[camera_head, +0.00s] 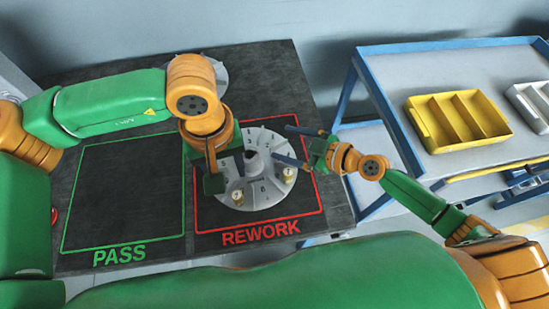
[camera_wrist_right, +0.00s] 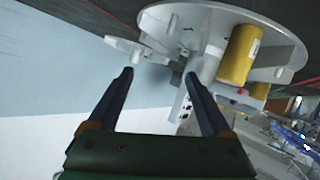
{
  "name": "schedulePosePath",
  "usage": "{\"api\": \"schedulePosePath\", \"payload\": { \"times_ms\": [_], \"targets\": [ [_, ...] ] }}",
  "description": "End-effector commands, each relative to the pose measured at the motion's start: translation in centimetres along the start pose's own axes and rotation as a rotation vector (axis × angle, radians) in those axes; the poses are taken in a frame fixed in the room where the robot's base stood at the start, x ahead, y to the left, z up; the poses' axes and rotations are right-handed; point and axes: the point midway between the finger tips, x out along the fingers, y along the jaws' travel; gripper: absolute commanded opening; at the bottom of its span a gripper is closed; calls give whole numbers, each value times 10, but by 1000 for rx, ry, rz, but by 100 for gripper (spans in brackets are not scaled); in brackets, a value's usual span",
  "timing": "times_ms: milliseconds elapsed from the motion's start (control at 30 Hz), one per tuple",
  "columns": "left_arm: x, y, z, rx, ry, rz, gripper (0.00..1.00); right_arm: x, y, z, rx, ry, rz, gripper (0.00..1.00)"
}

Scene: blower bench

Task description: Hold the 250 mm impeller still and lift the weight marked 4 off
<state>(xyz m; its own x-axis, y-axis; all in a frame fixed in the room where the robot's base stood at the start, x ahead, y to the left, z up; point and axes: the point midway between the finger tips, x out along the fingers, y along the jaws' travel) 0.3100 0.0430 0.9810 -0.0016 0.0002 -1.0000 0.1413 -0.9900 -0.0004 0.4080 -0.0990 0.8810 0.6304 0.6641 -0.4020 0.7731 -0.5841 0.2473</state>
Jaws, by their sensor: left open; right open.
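The impeller (camera_head: 265,198), a pale grey disc with a central hub and small dark numbers, lies in the red REWORK square. Two brass weights stand on it, one at its front left (camera_head: 237,197) and one at its right (camera_head: 289,175). I cannot read which is marked 4. My left gripper (camera_head: 231,170) is open over the left part of the disc, near the hub, and hides some of it. My right gripper (camera_head: 298,145) is open and empty at the disc's right edge. In the right wrist view its fingers (camera_wrist_right: 165,98) point towards the disc (camera_wrist_right: 275,45) and a brass weight (camera_wrist_right: 240,55).
The green PASS square (camera_head: 125,195) on the dark bench is empty. Another grey disc (camera_head: 220,72) sits at the back, partly behind my left arm. A blue-framed table at the right holds a yellow divided tray (camera_head: 458,120) and a grey tray (camera_head: 530,105).

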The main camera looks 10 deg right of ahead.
Motion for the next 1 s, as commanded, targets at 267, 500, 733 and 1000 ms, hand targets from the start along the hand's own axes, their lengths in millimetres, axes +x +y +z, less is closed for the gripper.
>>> {"api": "schedulePosePath", "payload": {
  "times_ms": [267,500,733,1000],
  "targets": [
    [0,0,0,0,0,0,50,22,-57,-10,217,44,-149,83],
    [0,0,0,0,0,0,50,67,-63,-13,214,43,-149,83],
    [0,0,0,0,0,0,50,82,-66,-13,211,41,-148,83],
    [0,0,0,0,0,0,50,82,-65,-13,210,41,-148,54]
  ]
}}
